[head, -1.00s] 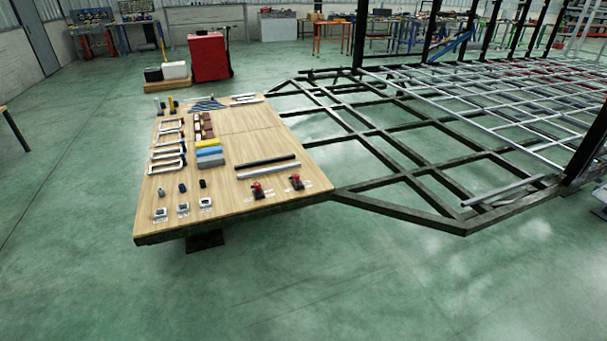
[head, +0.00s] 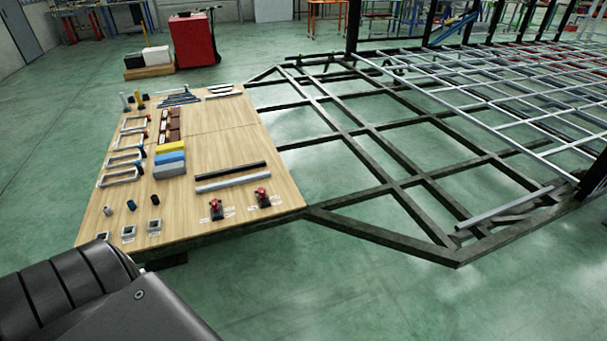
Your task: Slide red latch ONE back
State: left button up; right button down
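Two small latches with red handles on dark bases sit near the front right edge of the wooden table (head: 235,140). One is the left red latch (head: 216,208), the other the right red latch (head: 263,198). Small white labels lie beside them, too small to read, so I cannot tell which latch is ONE. Neither of my grippers is in view.
A black bar (head: 230,171) and a grey bar (head: 232,182) lie behind the latches. Clamps (head: 122,167), coloured blocks (head: 170,158) and small parts fill the table's left side. The dark trailer frame (head: 385,222) adjoins its right side. Floor in front is clear.

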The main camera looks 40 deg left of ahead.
aim_at(262, 192)
jog(key=u, duration=0.1)
jog(key=i, duration=0.95)
jog(key=u, duration=1)
jog(key=i, duration=0.65)
jog(key=u, duration=1.05)
jog(key=i, duration=0.3)
jog(key=u, duration=0.25)
